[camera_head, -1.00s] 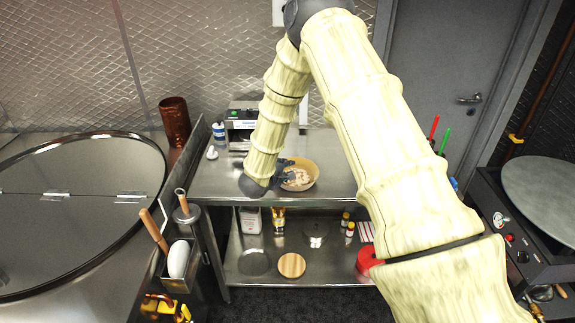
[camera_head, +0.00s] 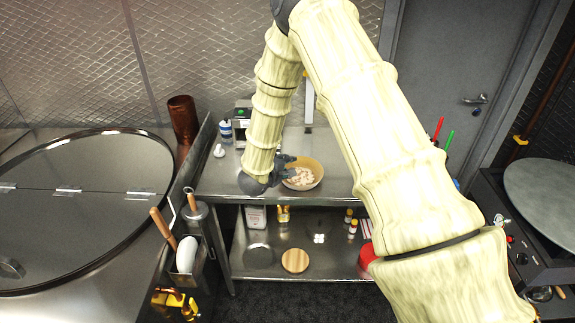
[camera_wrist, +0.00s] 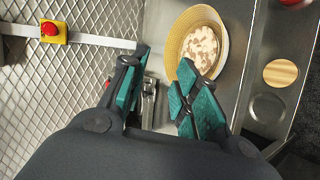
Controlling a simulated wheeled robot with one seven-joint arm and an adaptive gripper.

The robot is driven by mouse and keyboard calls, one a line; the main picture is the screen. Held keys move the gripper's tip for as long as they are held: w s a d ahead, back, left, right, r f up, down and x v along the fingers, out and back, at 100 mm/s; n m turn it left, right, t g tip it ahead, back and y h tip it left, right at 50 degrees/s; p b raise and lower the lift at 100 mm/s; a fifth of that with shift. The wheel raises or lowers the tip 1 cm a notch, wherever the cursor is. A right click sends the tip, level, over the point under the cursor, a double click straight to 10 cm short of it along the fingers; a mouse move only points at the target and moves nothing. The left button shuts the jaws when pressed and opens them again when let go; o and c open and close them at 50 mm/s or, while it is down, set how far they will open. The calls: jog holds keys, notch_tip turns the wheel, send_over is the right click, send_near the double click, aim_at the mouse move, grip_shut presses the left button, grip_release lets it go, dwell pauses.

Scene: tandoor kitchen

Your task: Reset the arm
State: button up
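My arm reaches down over the steel table (camera_head: 330,146) in the head view. My gripper (camera_head: 284,164) is at the left edge of a yellow-tan bowl (camera_head: 316,166) holding pale pieces. In the wrist view, my gripper (camera_wrist: 157,95) has its two teal-padded fingers spread apart with nothing between them. The bowl (camera_wrist: 171,48) lies just beyond the right finger in that view. Whether a finger touches the bowl cannot be told.
Left of my gripper stand a white-and-blue bottle (camera_head: 226,131) and a small machine (camera_head: 242,113). A lower shelf (camera_head: 330,262) holds a round wooden board (camera_head: 295,260) and jars. A large round lid (camera_head: 80,200) is at left, a round griddle (camera_head: 545,190) at right.

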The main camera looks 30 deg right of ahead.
jog(key=r, duration=0.2)
jog(key=s+a+r, duration=0.1)
jog(key=r, duration=0.1)
jog(key=shift+a+p, duration=0.1)
jog(key=shift+p, duration=0.2)
jog(key=shift+w, duration=0.1)
jog(key=s+a+f+m+y+b, duration=0.1)
jog(key=s+a+f+y+b, duration=0.15)
jog(key=s+f, duration=0.5)
jog(key=s+a+f+g+y+b, duration=0.1)
jog(key=s+a+f+y+b, duration=0.2)
jog(key=f, duration=0.8)
jog(key=s+a+f+m+y+b, duration=0.1)
jog(key=s+a+f+b, duration=0.25)
jog(key=s+f, duration=0.5)
jog(key=s+a+f+m+g+y+b, duration=0.1)
jog(key=s+a+f+g+b, duration=0.1)
jog(key=s+f, duration=0.3)
jog(key=s+a+f+m+g+y+b, duration=0.2)
jog(key=s+f, duration=0.3)
jog(key=s, duration=0.8)
jog(key=s+a+f+m+g+y+b, duration=0.1)
jog(key=s+a+f, duration=0.3)
jog(key=s, duration=0.5)
jog(key=shift+s+a+f+m+g+b, duration=0.15)
jog(key=shift+s+f+m+g+b, duration=0.1)
jog(key=shift+f+m+g+b, duration=0.35)
